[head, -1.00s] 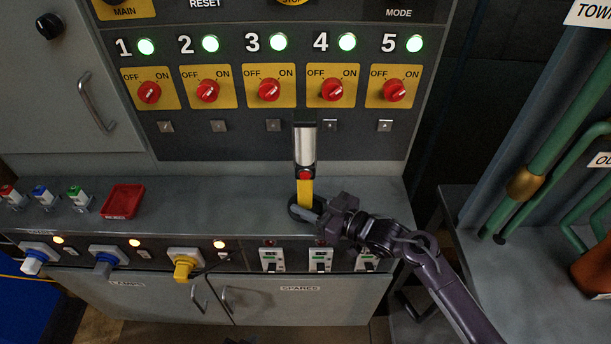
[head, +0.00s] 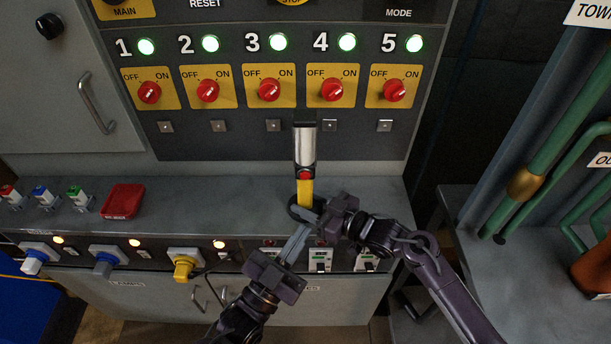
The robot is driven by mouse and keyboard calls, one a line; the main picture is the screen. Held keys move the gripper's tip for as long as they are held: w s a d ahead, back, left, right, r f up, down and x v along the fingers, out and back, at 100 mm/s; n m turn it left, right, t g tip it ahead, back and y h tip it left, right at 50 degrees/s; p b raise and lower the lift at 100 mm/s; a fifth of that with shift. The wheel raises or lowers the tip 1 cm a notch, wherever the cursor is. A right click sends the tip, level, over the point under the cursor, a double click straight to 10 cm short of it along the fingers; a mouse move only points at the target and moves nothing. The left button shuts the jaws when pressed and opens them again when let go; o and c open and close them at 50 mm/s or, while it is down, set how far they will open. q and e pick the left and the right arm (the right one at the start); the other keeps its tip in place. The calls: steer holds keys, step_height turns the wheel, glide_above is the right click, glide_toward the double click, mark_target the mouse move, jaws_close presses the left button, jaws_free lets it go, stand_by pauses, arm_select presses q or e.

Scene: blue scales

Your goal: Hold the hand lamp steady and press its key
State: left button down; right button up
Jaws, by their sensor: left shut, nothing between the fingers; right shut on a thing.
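The hand lamp (head: 305,147) stands upright above the grey counter, with a black top, a silver body and a yellow handle. Its red key (head: 305,175) faces me at the top of the handle. My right gripper (head: 308,213) comes from the right and is shut on the lamp's lower handle. My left gripper (head: 302,231) comes from below and is shut and empty. Its fingertips are just below the lamp's lower end, well below the key; whether they touch the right gripper I cannot tell. The fingers hide part of the handle's bottom.
Behind the lamp is a panel with red rotary switches (head: 269,90) and green lights. A red tray (head: 122,202) and small coloured connectors (head: 43,196) are on the counter at left. Plugs (head: 185,267) line its front. Green pipes (head: 560,120) stand at right.

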arm_select(q)
step_height(320, 180, up, 3)
steer(key=h, duration=0.1)
glide_above(301, 191)
steer(key=s, duration=0.5)
steer(key=shift+r, duration=0.2)
steer(key=shift+w, duration=0.15)
stand_by(1.5)
steer(key=shift+w, duration=0.4)
stand_by(0.4)
steer(key=shift+s, duration=0.55)
